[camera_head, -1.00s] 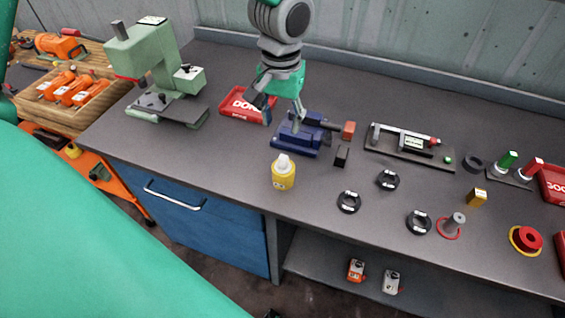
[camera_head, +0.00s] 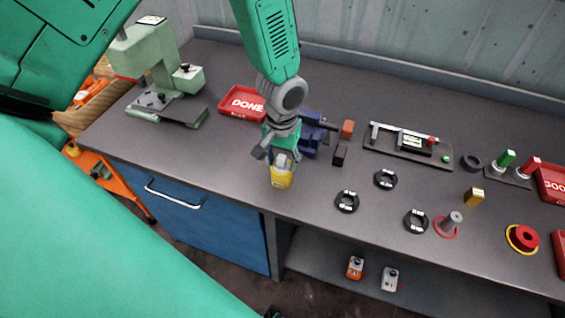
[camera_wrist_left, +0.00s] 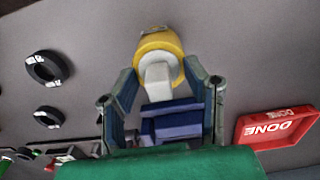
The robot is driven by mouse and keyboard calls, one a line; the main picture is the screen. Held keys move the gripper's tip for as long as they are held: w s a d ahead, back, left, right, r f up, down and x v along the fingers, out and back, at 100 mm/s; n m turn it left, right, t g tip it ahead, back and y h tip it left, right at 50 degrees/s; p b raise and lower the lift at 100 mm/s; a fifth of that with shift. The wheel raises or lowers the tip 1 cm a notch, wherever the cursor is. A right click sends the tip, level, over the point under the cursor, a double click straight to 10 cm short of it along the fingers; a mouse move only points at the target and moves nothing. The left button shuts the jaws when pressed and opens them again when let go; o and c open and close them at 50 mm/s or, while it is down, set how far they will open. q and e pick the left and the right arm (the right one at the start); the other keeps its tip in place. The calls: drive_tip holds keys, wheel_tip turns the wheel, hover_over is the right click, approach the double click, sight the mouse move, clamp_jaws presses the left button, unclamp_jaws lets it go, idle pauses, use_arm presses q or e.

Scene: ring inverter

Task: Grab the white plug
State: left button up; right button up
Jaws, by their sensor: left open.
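The white plug (camera_wrist_left: 157,80) sits on top of the yellow bottle (camera_head: 281,178), which stands upright near the front edge of the bench. The bottle (camera_wrist_left: 160,44) also shows in the left wrist view, with the plug pointing toward the camera. My left gripper (camera_head: 277,158) is directly over the bottle top and partly hides the plug in the head view. In the left wrist view my left gripper (camera_wrist_left: 162,84) is open, with one finger on each side of the plug and visible gaps. My right gripper is not in view.
A blue vise (camera_head: 310,140) stands close behind the gripper. A red DONE tray (camera_head: 232,112) lies behind to the left. Black rings (camera_head: 347,201) lie to the right of the bottle. A green press (camera_head: 150,58) stands at the far left. The bench left of the bottle is clear.

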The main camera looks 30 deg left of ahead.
use_arm(q)
drive_tip(key=shift+s+d, duration=0.1)
drive_tip(key=shift+s, duration=0.05)
clamp_jaws()
drive_tip(key=shift+r, duration=0.1)
